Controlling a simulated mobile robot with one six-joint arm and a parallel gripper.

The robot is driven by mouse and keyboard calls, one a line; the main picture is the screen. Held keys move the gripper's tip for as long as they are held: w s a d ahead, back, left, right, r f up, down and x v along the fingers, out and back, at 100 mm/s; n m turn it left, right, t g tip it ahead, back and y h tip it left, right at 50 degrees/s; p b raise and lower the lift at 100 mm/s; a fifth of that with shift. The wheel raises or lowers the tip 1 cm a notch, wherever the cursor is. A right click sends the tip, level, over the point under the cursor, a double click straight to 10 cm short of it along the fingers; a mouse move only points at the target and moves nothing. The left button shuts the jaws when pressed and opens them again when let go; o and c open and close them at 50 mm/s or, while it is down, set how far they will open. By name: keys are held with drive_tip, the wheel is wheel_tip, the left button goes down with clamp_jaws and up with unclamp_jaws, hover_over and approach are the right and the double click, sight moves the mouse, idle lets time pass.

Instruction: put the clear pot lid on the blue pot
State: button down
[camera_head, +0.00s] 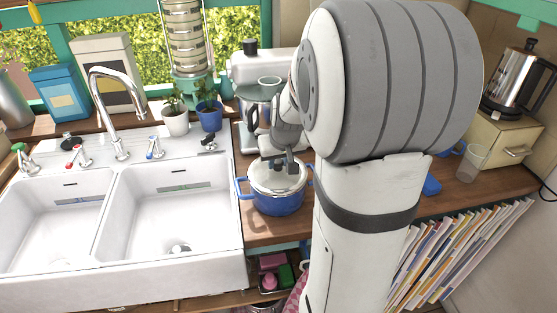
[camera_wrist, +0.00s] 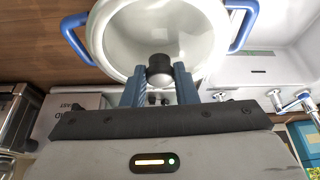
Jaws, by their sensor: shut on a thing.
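The blue pot (camera_head: 277,204) stands on the wooden counter just right of the sink, with blue side handles and a pale interior. The clear pot lid (camera_head: 264,180) is over its mouth, roughly level and close to the rim. I cannot tell whether it rests fully on the rim. My gripper (camera_head: 281,162) is above the pot, shut on the lid's knob. In the wrist view, the fingers of my gripper (camera_wrist: 160,80) flank the dark round knob (camera_wrist: 160,66). The pot's blue handles (camera_wrist: 242,25) show on both sides, and the see-through lid is hard to make out.
The white double sink (camera_head: 170,225) with its tall faucet (camera_head: 118,110) is to the left. A clear glass (camera_head: 472,163) is at the right. My arm hides the counter's middle.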

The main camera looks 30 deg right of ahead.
drive_tip(key=shift+f+b, duration=0.5)
drive_tip(key=shift+f, duration=0.05)
drive_tip(key=c, duration=1.1)
unclamp_jaws()
drive_tip(key=shift+o, duration=0.2)
drive_tip(key=shift+r, duration=0.1)
drive_tip(key=b+v, duration=0.1)
drive_tip(key=v, duration=0.6)
drive_tip(key=shift+s+r, duration=0.1)
drive_tip(key=shift+r, duration=0.25)
drive_tip(key=s+a+f+n+g, duration=0.1)
drive_tip(key=s+a+f+n, duration=0.1)
drive_tip(key=s+a, duration=1.1)
drive_tip(key=s, duration=0.3)
drive_tip(key=shift+f+y, duration=0.25)
drive_tip(key=shift+y, duration=0.15)
